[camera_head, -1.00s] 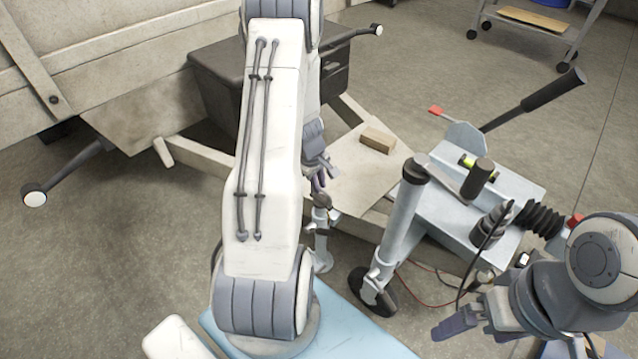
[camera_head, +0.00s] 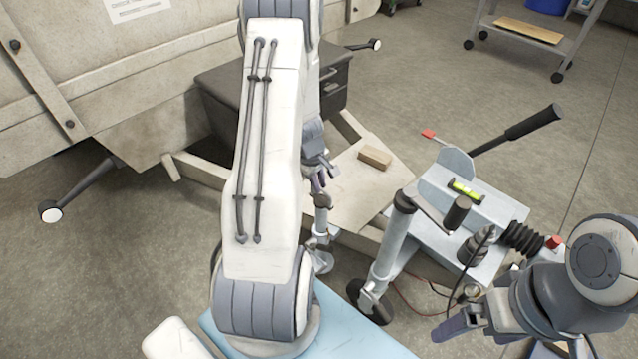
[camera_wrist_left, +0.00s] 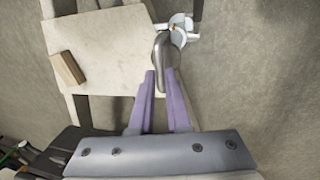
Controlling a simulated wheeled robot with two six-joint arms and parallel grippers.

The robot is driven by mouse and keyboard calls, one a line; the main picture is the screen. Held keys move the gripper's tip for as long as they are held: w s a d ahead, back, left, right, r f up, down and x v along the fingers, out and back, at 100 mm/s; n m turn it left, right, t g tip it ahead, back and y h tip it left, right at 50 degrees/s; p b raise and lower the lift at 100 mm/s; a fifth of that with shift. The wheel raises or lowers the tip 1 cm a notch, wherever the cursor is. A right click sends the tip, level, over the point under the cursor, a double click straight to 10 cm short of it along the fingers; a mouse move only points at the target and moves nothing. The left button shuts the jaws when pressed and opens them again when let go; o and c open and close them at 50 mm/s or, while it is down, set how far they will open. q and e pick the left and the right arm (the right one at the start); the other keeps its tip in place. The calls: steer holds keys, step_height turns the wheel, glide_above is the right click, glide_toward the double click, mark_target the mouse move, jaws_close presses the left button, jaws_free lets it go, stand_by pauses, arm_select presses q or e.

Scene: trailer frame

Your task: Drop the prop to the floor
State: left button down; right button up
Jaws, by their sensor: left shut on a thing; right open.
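The prop (camera_head: 321,225) is a slim grey metal post with a wider foot, below my left forearm in the head view. My left gripper (camera_head: 318,180) is at its top end, partly behind the forearm. In the left wrist view the purple fingers of this gripper (camera_wrist_left: 160,80) are shut on a curved grey metal part of the prop (camera_wrist_left: 160,50). Pale round parts lie beyond it. I cannot tell whether the foot touches the floor. My right gripper (camera_head: 455,325) is open at the lower right, with nothing seen in it.
To the right stand a jockey wheel post (camera_head: 392,245) and a grey coupling with a black-handled lever (camera_head: 530,122). Open concrete floor (camera_head: 420,80) lies beyond.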

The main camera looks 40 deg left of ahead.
arm_select(q)
steer(key=c, duration=0.9)
jaws_free()
steer(key=r+p, duration=0.1)
steer(key=r, duration=0.2)
steer(key=s+r+p, duration=0.1)
steer(key=r+p, duration=0.1)
steer(key=r, duration=0.1)
steer(key=s+r+p, duration=0.1)
steer(key=r+p, duration=0.1)
steer(key=r, duration=0.2)
steer(key=shift+r, duration=0.1)
